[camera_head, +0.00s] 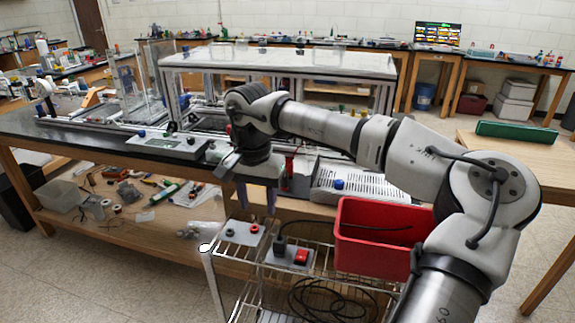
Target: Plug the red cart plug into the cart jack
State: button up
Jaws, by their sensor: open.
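My gripper (256,198) points down with its two fingers apart and nothing visible between them. It appears above the near left part of the wire cart (208,262). On the cart top, a grey plate (243,233) carries small round fittings. I cannot tell for sure which piece is the red cart plug or which fitting is the cart jack. A red upright piece (289,165) shows on the bench behind my gripper.
A red bin (372,258) stands on the cart's right side, partly behind my arm. Black cable (325,300) lies coiled on the lower shelf. The dark bench (60,124) with an extrusion frame (385,95) and a white slotted panel (350,187) is behind.

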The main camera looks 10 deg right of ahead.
aim_at(289, 167)
jog(key=i+l, duration=0.3)
jog(key=i, duration=0.15)
jog(key=i+l, duration=0.25)
jog(key=i, duration=0.2)
